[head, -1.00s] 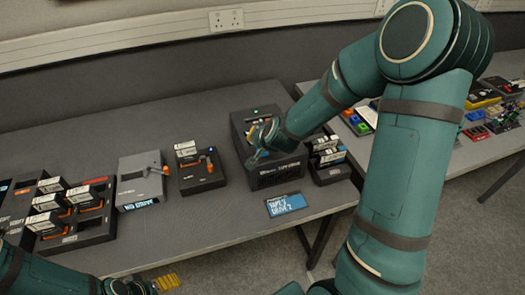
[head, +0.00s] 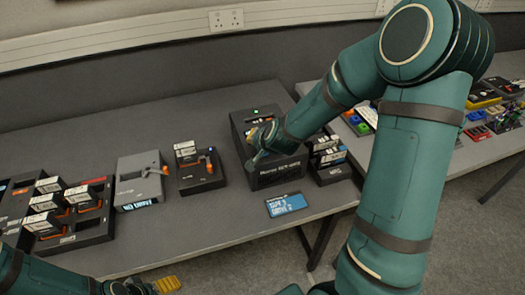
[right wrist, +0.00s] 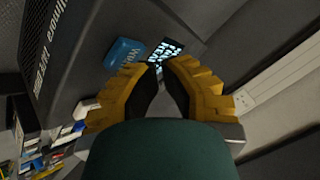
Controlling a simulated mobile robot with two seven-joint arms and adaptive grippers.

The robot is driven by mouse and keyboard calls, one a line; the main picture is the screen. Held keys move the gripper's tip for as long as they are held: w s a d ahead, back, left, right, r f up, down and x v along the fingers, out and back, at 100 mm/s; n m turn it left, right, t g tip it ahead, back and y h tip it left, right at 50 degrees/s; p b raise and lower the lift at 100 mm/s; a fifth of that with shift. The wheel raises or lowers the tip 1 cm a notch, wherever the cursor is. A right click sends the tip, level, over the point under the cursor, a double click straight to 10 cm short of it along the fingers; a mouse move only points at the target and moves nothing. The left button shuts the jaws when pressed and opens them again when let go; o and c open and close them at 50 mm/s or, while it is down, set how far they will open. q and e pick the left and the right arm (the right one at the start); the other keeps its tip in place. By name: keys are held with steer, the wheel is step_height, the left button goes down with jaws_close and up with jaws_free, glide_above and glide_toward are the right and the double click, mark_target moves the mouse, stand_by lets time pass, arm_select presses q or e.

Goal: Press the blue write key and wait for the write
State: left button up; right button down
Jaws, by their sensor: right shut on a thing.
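The blue write key (right wrist: 122,52) shows in the right wrist view on the face of the dark drive box, with white lettering partly seen. A small lit screen (right wrist: 167,52) is beside it. In the head view the drive box (head: 285,178) stands near the table's right end with a green light on top. My right gripper (right wrist: 160,68) has its yellow fingers drawn together just in front of that face, right of the key in the wrist view. What is between its pads is hidden, and contact with the key cannot be told. My left gripper (head: 167,284) is low at the left, partly cut off.
A blue label card (head: 286,204) lies at the table's front edge. Cartridges stand right of the drive (head: 328,160), in a small dock (head: 200,172) and in a rack (head: 70,215). A grey box (head: 141,180) stands between. The back of the table is clear.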

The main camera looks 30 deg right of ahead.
steer(key=shift+f+b, duration=0.5)
steer(key=shift+f, duration=0.05)
stand_by(0.4)
steer(key=shift+r, duration=0.15)
stand_by(0.3)
steer(key=shift+r+p, duration=0.75)
steer(key=shift+r, duration=0.05)
step_height(320, 180, up, 5)
steer(key=p, duration=0.4)
stand_by(0.6)
